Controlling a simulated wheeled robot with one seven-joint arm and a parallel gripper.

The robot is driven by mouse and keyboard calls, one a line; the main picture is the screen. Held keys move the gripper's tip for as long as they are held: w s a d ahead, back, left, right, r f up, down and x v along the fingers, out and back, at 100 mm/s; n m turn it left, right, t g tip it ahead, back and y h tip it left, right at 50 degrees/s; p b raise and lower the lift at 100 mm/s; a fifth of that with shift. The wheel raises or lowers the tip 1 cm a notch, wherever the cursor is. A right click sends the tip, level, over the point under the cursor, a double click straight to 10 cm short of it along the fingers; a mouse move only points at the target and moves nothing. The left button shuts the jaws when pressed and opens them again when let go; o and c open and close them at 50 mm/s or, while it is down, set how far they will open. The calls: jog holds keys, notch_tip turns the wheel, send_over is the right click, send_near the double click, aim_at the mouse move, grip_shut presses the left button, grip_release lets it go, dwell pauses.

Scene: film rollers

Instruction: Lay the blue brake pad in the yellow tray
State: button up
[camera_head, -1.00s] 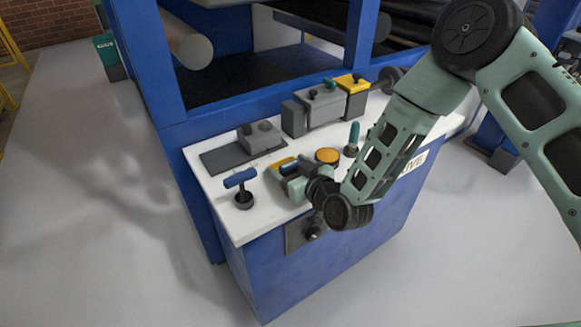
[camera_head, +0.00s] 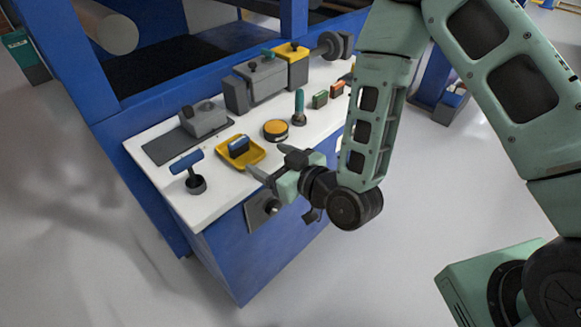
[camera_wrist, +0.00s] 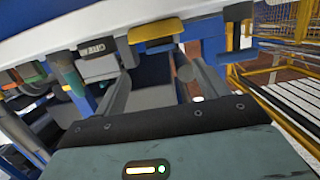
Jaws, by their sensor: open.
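The yellow tray (camera_head: 256,158) lies on the white counter top near its front edge. The blue brake pad (camera_head: 238,146) rests inside the tray, within its rim. It looks to be on its long edge, though I cannot be sure of its tilt. My gripper (camera_head: 267,163) is open and empty, just in front of the tray and apart from the pad. The wrist view shows the two spread fingers (camera_wrist: 160,88) with nothing between them.
A round yellow button (camera_head: 276,130), a teal lever (camera_head: 299,106), a green block (camera_head: 320,99) and an orange block (camera_head: 337,89) stand to the right. Grey boxes (camera_head: 259,75) line the back. Space before the counter is open.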

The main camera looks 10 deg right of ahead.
jog(key=s+d+r+g+h, duration=0.4)
jog(key=s+r+g, duration=0.1)
jog(key=s, duration=0.6)
jog(key=s+d+r+g+h, duration=0.4)
jog(key=s+r+g, duration=0.2)
jog(key=s, duration=0.5)
jog(key=shift+s+d+r+n+g, duration=0.15)
jog(key=shift+s+r+n+g, duration=0.2)
jog(key=shift+g, duration=0.65)
jog(key=shift+w, duration=0.1)
